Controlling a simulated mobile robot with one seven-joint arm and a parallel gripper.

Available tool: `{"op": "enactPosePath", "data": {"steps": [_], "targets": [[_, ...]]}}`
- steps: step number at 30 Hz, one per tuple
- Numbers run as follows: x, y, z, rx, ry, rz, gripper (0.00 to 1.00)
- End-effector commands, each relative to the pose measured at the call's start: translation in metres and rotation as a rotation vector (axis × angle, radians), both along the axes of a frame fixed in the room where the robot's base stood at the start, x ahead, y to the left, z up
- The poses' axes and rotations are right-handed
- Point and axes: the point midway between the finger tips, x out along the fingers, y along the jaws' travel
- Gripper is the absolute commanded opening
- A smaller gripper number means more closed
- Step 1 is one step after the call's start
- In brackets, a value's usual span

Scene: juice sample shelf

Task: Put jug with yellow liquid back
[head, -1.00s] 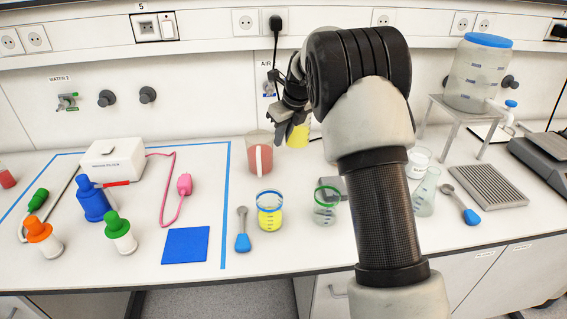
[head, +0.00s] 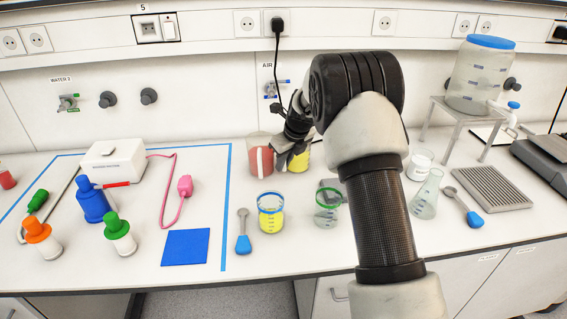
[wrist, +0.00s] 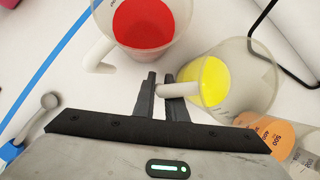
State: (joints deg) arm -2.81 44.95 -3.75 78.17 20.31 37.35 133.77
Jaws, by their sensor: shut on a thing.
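The jug with yellow liquid (head: 301,158) is at the back of the bench, partly hidden by my gripper and arm. My gripper (head: 285,156) is shut on its handle. In the wrist view, the fingers (wrist: 163,92) close around the handle stub of the yellow jug (wrist: 216,84). The jug looks close to upright and low over the bench; I cannot tell if it touches it. A jug with red liquid (head: 260,166) stands just left of it. It also shows in the wrist view (wrist: 146,22), slightly apart from the yellow jug.
A jug with orange liquid (wrist: 268,130) is right of the yellow one in the wrist view. In front stand a blue-rimmed beaker of yellow liquid (head: 270,222) and a green-rimmed beaker (head: 327,210). A spoon (head: 243,238) lies left of them. Blue tape (head: 226,230) marks the left area.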

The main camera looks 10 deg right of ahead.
Motion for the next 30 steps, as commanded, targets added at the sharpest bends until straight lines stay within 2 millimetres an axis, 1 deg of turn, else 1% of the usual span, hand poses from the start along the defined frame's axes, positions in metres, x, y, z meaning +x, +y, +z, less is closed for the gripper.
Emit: {"op": "enactPosePath", "data": {"steps": [2, 3, 5, 6, 13, 17, 20, 27, 30], "targets": [[0.001, 0.0, -0.002, 0.0, -0.001, 0.0, 0.0], [0.0, 0.0, -0.002, 0.0, 0.0, 0.0, 0.18], [0.0, 0.0, -0.002, 0.0, 0.0, 0.0, 0.28], [0.0, 0.0, -0.002, 0.0, 0.0, 0.0, 0.3], [0.0, 0.0, -0.002, 0.0, 0.0, 0.0, 0.3], [-0.001, -0.001, 0.006, 0.0, -0.001, 0.0, 0.3], [-0.006, -0.003, 0.02, 0.0, -0.002, 0.0, 0.3], [-0.025, -0.012, 0.068, 0.0, -0.002, 0.001, 0.3], [-0.032, -0.015, 0.086, 0.0, -0.003, 0.001, 0.3]]}}
